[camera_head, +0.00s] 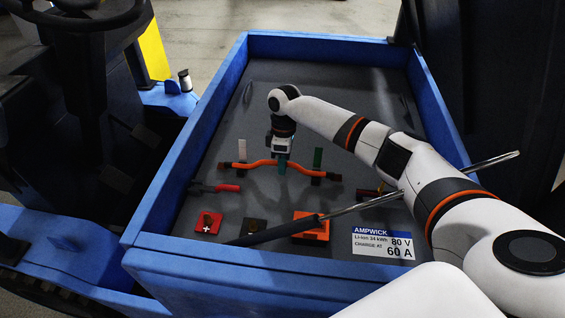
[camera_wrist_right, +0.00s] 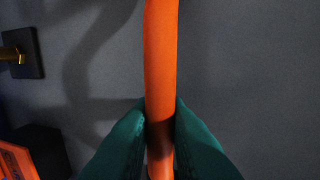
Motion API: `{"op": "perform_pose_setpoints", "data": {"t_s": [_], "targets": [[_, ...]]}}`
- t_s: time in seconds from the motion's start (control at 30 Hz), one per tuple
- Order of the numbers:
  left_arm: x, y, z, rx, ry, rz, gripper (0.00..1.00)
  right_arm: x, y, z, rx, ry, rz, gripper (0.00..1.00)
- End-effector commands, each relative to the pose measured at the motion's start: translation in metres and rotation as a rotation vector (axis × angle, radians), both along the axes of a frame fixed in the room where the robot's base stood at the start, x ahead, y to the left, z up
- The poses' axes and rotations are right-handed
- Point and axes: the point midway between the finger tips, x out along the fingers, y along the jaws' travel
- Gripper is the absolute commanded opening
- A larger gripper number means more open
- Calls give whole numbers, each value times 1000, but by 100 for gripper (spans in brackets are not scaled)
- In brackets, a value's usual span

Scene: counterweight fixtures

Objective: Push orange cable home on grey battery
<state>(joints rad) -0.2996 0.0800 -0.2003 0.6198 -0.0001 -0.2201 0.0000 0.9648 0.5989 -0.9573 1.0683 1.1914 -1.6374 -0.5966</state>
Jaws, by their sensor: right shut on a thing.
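The orange cable (camera_head: 258,163) runs left to right across the grey top of the battery (camera_head: 340,90), with a dark end at each side. Dark blocks show below it near both ends; I cannot tell whether the ends are seated on them. My right gripper (camera_head: 282,166) reaches down to the cable's middle. In the right wrist view its green fingertips (camera_wrist_right: 160,140) are shut on the cable (camera_wrist_right: 160,60), one on each side. The left gripper is not in view.
Blue walls (camera_head: 190,140) surround the battery top. A white tag (camera_head: 242,150) and a green tag (camera_head: 318,157) stand behind the cable. In front are a red plus block (camera_head: 208,222), an orange block (camera_head: 311,228), and a metal rod with a black handle (camera_head: 275,231) lying slantwise.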

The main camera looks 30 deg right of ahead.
Motion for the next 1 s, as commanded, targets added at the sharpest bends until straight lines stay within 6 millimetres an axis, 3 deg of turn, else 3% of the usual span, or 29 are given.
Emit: {"op": "perform_pose_setpoints", "data": {"t_s": [0.47,0.5,0.63,1.0], "targets": [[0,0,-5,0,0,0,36,1,0,-9,2,-1,1,0],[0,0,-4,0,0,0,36,1,0,-9,2,-3,0,19],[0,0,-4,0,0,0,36,0,0,-9,1,-2,1,40],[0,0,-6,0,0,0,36,1,-1,-4,0,-1,0,40]]}}
